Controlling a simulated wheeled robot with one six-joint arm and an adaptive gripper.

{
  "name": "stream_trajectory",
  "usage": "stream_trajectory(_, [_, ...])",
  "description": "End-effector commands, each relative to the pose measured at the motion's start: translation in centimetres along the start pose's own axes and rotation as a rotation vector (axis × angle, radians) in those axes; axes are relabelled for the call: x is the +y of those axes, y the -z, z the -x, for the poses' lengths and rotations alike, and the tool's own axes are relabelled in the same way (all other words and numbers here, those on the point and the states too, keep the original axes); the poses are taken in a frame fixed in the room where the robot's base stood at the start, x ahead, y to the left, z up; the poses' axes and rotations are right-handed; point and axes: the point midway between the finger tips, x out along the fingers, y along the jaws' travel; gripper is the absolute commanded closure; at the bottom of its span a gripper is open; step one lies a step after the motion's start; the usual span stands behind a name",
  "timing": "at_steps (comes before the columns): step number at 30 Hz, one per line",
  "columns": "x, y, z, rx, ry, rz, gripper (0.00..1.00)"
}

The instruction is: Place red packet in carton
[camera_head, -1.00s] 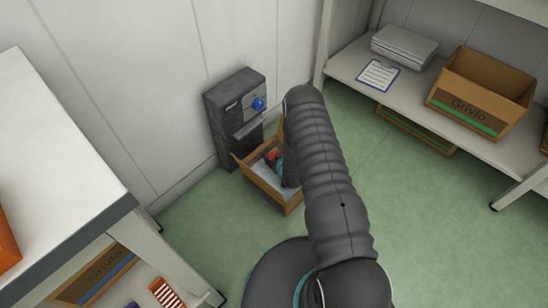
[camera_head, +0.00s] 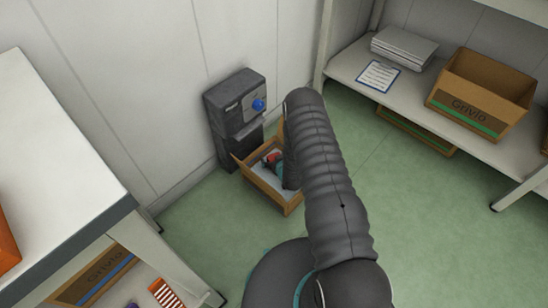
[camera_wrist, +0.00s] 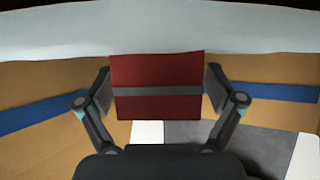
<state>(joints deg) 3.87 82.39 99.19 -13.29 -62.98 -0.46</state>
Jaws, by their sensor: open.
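The red packet (camera_wrist: 156,72) with a grey band is in the middle of the wrist view, between the two fingers of my gripper (camera_wrist: 158,93). The fingers are open, one near each side edge of the packet; I cannot tell whether either touches it. The open brown carton (camera_head: 265,190) stands on the floor in front of a dark machine. My gripper is over or in this carton, with a bit of red beside it in the head view (camera_head: 271,157). Brown walls with a blue stripe (camera_wrist: 40,117) show behind the packet. My arm hides the carton's right side.
The dark grey machine (camera_head: 225,105) with a blue knob stands against the wall behind the carton. A shelf at right bears a green-striped box (camera_head: 480,95), a clipboard (camera_head: 378,75) and stacked sheets. A white table (camera_head: 55,150) is at left. Green floor is free at right.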

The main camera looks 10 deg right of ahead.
Motion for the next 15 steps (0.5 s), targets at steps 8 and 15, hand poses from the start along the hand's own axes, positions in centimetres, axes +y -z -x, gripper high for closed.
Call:
stream_trajectory(8, [0.0, 0.0, 4.3, -0.003, -0.001, -0.002, 0.07])
stream_trajectory(15, [0.0, 0.0, 6.9, -0.002, 0.0, -0.001, 0.07])
